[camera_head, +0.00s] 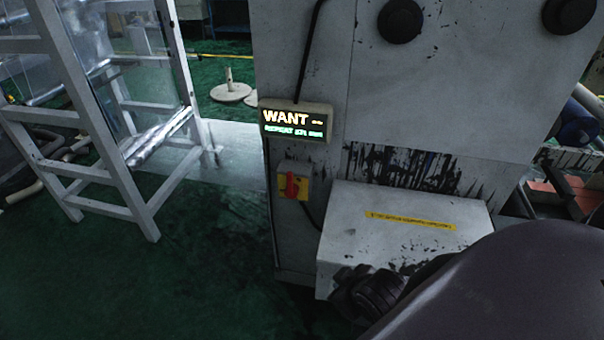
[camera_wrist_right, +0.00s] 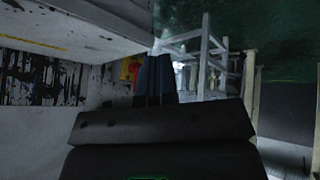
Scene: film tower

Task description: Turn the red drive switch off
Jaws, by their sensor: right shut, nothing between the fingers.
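The red drive switch (camera_head: 291,185) is a red handle on a yellow plate, on the left part of the grey machine front, below a lit display. Its handle looks roughly upright. In the right wrist view the switch (camera_wrist_right: 128,68) shows just left of my fingers, partly covered by them. My right gripper (camera_wrist_right: 155,62) is shut and empty, its dark fingers pointing away from the camera; a gap to the switch cannot be judged. In the head view my right arm comes in from the lower right, and its fingertips cannot be made out. My left gripper is out of view.
The display (camera_head: 296,121) reads "WANT" and "REPEAT". A white box (camera_head: 400,235) with a yellow label juts out right of the switch, close to my right arm. A white frame (camera_head: 115,150) stands at left. Green floor (camera_head: 205,265) left of the machine is clear.

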